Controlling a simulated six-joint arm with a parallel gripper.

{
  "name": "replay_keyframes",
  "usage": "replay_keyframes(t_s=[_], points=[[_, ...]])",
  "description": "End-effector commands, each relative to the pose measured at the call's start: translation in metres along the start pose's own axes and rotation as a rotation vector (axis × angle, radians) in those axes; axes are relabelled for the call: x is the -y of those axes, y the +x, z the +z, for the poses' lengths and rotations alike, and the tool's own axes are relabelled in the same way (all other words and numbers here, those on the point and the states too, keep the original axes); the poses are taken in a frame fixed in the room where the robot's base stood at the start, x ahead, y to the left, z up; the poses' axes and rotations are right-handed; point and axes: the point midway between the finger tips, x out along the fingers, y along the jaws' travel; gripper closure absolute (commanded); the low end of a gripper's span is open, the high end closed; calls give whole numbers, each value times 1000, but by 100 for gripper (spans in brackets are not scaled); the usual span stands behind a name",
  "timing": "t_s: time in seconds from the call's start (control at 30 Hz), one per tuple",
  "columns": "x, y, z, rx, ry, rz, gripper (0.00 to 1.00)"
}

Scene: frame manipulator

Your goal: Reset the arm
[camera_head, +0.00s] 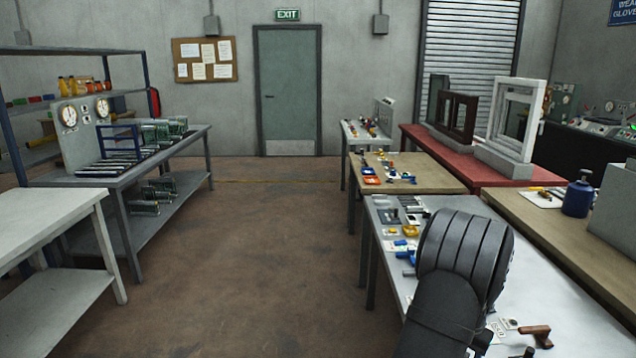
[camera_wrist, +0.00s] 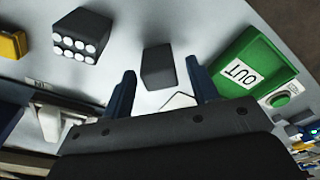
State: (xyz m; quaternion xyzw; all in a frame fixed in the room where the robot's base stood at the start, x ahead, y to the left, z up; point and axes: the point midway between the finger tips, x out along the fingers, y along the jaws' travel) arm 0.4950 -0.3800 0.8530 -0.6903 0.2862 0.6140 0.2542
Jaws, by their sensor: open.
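My gripper (camera_wrist: 161,66) shows in the wrist view with its two dark blue fingers spread apart. It is open, with nothing held between the fingers. A plain dark grey block (camera_wrist: 158,66) lies in the picture between the fingertips; I cannot tell how far beyond them it is. In the head view my black arm (camera_head: 463,262) reaches over the near right light-topped table (camera_head: 560,315). The gripper itself is hidden there behind the arm.
In the wrist view, a dark block with white dots (camera_wrist: 78,38) and a yellow part (camera_wrist: 12,45) lie left, and a green OUT tray (camera_wrist: 250,70) with a green button (camera_wrist: 280,99) lies right. A brown-handled item (camera_head: 537,334) lies near the arm. The floor aisle is clear.

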Motion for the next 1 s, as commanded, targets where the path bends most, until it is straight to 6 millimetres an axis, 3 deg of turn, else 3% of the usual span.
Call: replay_keyframes(t_s=[0.13,0.43,0.73,1.0], points=[[0,-22,-4,-5,0,-1,46],[0,-32,-4,-3,0,-1,46],[0,-28,-4,-2,0,0,46],[0,0,0,-5,0,-1,46]])
